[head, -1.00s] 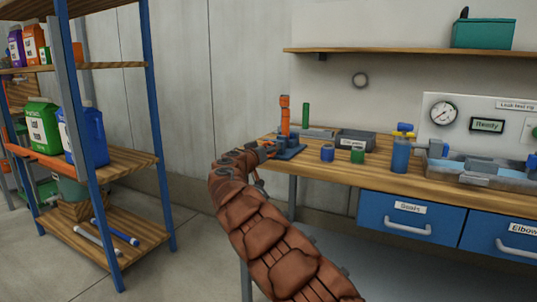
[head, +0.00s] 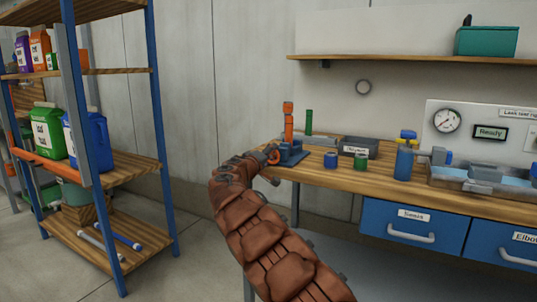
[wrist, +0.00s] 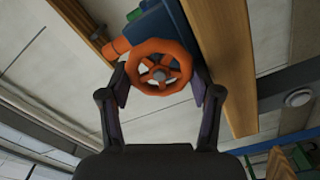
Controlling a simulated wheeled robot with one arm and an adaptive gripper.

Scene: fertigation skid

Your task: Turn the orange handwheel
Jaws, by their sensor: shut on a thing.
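The orange handwheel (wrist: 160,68) is a spoked ring with a grey hub, on the side of a blue valve body (wrist: 165,25). In the head view the handwheel (head: 272,154) shows small at the left end of the workbench, partly hidden by my gripper. The blue valve body (head: 290,152) stands there with an orange pipe (head: 288,122) rising from it. My gripper (wrist: 160,82) is shut on the handwheel, one dark finger on each side of its rim.
The wooden workbench (head: 335,180) carries a blue cup (head: 330,160), a green cup (head: 361,161), a grey bin (head: 358,146) and a test rig with a gauge (head: 446,119). A blue-posted shelf rack (head: 165,120) stands left. Floor between rack and bench looks clear.

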